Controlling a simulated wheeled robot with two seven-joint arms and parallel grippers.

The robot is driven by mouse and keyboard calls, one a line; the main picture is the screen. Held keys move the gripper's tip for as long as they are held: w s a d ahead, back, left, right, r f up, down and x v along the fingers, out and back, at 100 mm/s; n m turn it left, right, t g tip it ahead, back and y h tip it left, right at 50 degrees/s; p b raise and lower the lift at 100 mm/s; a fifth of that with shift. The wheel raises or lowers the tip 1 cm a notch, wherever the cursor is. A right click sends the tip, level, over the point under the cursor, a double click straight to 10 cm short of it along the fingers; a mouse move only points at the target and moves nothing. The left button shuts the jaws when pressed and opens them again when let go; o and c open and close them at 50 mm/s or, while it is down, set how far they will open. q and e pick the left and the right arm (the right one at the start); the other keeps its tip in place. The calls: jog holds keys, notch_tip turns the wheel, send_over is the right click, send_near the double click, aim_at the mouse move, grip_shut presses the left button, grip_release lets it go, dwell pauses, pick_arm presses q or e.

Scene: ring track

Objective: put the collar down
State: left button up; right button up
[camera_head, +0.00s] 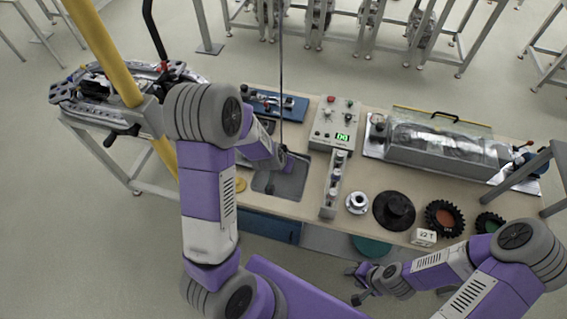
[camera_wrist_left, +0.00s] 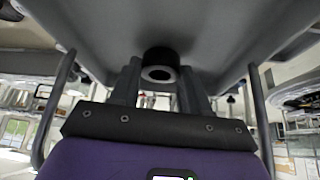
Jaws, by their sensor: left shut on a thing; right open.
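The collar (camera_wrist_left: 160,66) is a short dark ring with a hole through it. In the left wrist view it sits between the two fingers of my left gripper (camera_wrist_left: 160,90), which is shut on it. A broad grey surface fills the view close behind the collar; I cannot tell whether they touch. In the head view my left gripper (camera_head: 281,161) is over the grey tray (camera_head: 296,187) on the bench, and the collar cannot be made out clearly there. My right gripper (camera_head: 358,284) is open and empty in front of the bench's near edge.
A control box (camera_head: 333,122) with a green display stands right of the tray. A flanged part (camera_head: 357,202), a black disc (camera_head: 394,210) and a toothed black ring (camera_head: 445,218) lie further right. A clear-covered machine (camera_head: 440,142) stands behind them. A thin vertical rod (camera_head: 281,70) rises near my left gripper.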

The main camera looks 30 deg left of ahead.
pick_arm(q)
jog(key=shift+f, duration=0.2)
jog(key=o, duration=1.2)
jog(key=shift+c, duration=0.2)
jog(key=shift+r, duration=0.15)
jog(key=shift+r, duration=0.35)
jog(key=p+v, duration=0.5)
jog(key=v, duration=0.6)
jog(key=shift+s+r+p, duration=0.25)
jog(key=shift+p, duration=0.05)
jog(key=shift+f, duration=0.1)
